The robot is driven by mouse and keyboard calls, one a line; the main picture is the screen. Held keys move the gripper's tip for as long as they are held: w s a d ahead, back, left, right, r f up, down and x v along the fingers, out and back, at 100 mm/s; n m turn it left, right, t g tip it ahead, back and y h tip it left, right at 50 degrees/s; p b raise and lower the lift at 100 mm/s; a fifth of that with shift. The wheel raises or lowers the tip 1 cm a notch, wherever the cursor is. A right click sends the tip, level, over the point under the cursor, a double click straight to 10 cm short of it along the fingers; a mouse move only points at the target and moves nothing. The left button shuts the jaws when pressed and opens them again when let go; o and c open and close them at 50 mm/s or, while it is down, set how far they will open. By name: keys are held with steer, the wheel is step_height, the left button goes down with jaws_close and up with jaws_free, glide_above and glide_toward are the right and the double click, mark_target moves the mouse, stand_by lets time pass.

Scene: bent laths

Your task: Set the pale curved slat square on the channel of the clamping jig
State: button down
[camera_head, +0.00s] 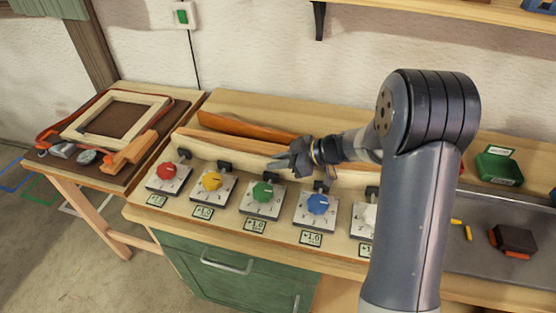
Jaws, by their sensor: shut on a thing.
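The pale curved slat (222,153) runs left to right along the workbench, behind a row of coloured dials. My gripper (280,162) is shut on the slat near its middle, reaching in from the right. The clamping jig appears to be the row of black clamps (224,167) and dial blocks (263,202) along the front of the bench. The slat's left end is close behind the leftmost clamp. My arm hides much of the slat's right part. I cannot tell whether the slat touches the channel, which I cannot make out.
A brown-orange curved slat (245,129) lies behind the pale one. A side table (65,173) at left holds a wooden frame (117,118) and tools. At right are a grey tray (470,205), a green box (498,167) and a dark block (513,239).

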steer(key=shift+s+f, duration=0.1)
steer(key=shift+f, duration=0.25)
